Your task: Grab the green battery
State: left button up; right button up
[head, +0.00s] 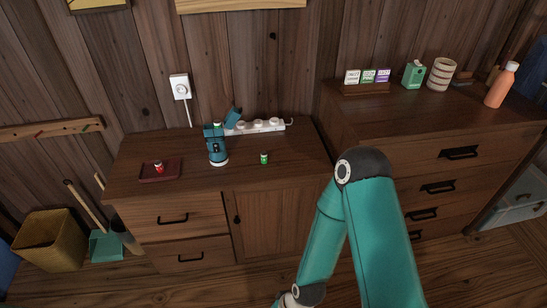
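The small green battery (264,159) stands upright on the top of the low wooden cabinet (300,165), right of its middle. Nothing covers it. A teal device with a white base (217,151) stands to its left; its lid seems to be tilted open and a bit of green shows at its top. A red battery (158,166) is on a dark red tray (174,170) at the cabinet's left. Neither gripper shows. One teal arm of mine rises from the bottom right and bends down out of the frame.
A white power strip (258,126) lies along the cabinet's back. The taller dresser (410,115) at right holds small labelled boxes, a green carton (413,75), a striped cup (440,74) and an orange bottle (502,86). A bin (50,240) stands on the floor at left.

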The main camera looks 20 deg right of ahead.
aim_at(264, 153)
jog(key=z, duration=0.05)
jog(key=i, duration=0.95)
jog(key=u, duration=0.1)
